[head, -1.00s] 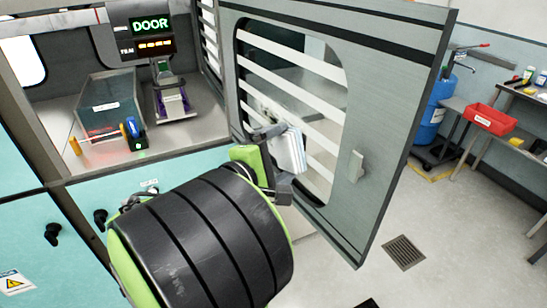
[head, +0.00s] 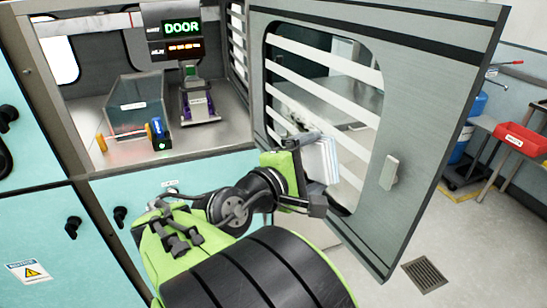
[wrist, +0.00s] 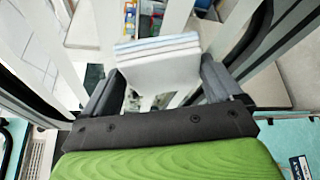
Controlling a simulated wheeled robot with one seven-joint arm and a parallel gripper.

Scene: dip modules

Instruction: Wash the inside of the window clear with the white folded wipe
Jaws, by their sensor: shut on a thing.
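The white folded wipe (head: 320,160) is held in my gripper (head: 306,172), in front of the window (head: 345,85) in the open grey door (head: 420,120). The wrist view shows the wipe (wrist: 160,62) pinched between the two dark fingers of my gripper (wrist: 165,85), with faint blue lines along its layers. The wipe stands close to the pane; I cannot tell whether it touches. The window has broad white diagonal stripes with clear bands between them. A pale handle (head: 389,172) sits on the door right of the window.
Left of the door is an open chamber with a clear tank (head: 138,105), a small stand (head: 197,105) and a lit DOOR display (head: 182,28). At right are a red bin (head: 520,138) on a bench and a blue drum (head: 462,140). The floor near the drain (head: 425,274) is clear.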

